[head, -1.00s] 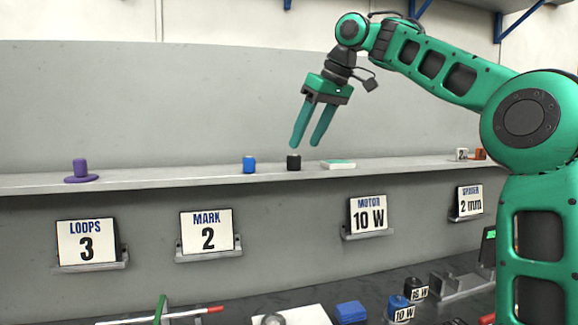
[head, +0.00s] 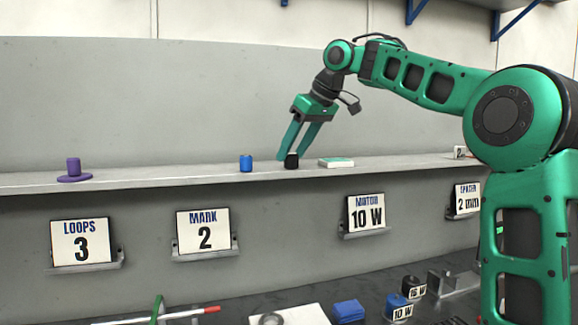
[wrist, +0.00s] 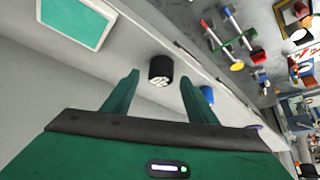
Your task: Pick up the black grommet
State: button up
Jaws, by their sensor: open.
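The black grommet (head: 291,161) is a small dark cylinder standing on the grey shelf (head: 130,179). In the wrist view the grommet (wrist: 161,70) lies ahead of the gap between my fingers, with a pale marking on its visible face. My gripper (head: 291,158) is open and empty, its green fingers pointing down at the grommet. In the wrist view my gripper (wrist: 158,78) has its fingertips spread to either side of the grommet's line. In the head view the fingers overlap the grommet's top; contact cannot be told.
A blue cylinder (head: 246,163) stands left of the grommet, and a green-and-white flat box (head: 336,162) lies to its right. A purple flanged piece (head: 74,170) is farther left. Labelled cards (head: 204,231) hang below the shelf. The wall (head: 120,100) rises behind.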

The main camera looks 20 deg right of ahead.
jog(key=shift+x, duration=1.15)
jog(key=c, duration=1.1)
jog(key=shift+r, duration=0.1)
jog(key=shift+r, duration=0.45)
notch_tip(320, 180, up, 3)
jog(key=shift+r, duration=0.1)
jog(key=s+a+r, duration=0.7)
jog(key=a, duration=0.1)
jog(key=shift+s+a, duration=0.35)
